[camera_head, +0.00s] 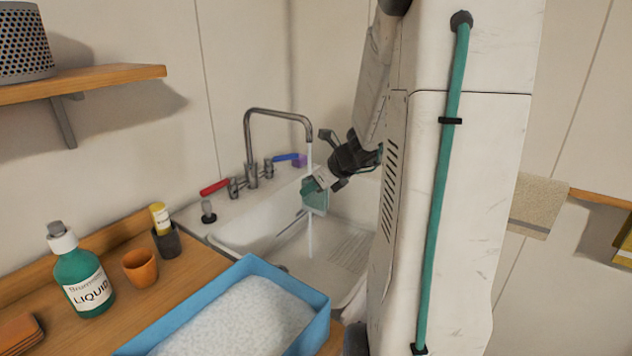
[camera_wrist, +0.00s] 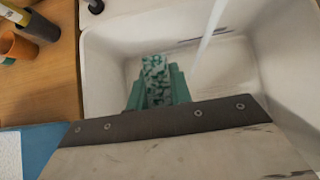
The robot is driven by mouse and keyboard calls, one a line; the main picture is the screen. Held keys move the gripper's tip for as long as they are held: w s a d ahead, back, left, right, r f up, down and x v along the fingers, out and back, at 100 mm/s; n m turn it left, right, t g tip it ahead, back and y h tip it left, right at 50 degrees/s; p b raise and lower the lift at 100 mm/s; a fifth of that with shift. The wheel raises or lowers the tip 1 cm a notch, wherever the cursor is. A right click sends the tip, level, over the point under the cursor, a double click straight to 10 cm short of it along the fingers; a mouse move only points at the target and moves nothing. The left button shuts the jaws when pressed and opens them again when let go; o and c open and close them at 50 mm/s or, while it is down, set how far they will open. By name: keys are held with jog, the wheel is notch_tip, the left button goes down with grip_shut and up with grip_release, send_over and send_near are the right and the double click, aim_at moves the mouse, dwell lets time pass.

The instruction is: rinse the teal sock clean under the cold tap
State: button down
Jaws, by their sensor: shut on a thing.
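The teal sock (camera_head: 317,198) hangs from my gripper (camera_head: 322,182) over the white sink basin (camera_head: 262,226). My gripper is shut on it. In the wrist view the sock (camera_wrist: 156,82) shows pale mottled patches on its teal surface. The curved metal tap (camera_head: 278,112) is running. Its water stream (camera_head: 309,158) falls at the sock in the head view and shows again below it. In the wrist view the stream (camera_wrist: 208,35) passes right of the sock; contact is unclear. The tap has a red lever (camera_head: 214,187) and a blue lever (camera_head: 287,157).
A blue tub (camera_head: 322,318) of white foam or suds stands left of the basin. On the wooden counter are a green liquid bottle (camera_head: 83,280), an orange cup (camera_head: 140,267) and a dark holder (camera_head: 166,241). A wooden shelf (camera_head: 85,80) juts out at upper left.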

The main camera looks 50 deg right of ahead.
dwell(0.3)
jog(key=s+a+r, duration=0.3)
jog(key=a+r, duration=0.1)
jog(key=shift+s, duration=0.15)
dwell(0.4)
jog(key=shift+d, duration=0.1)
dwell(0.6)
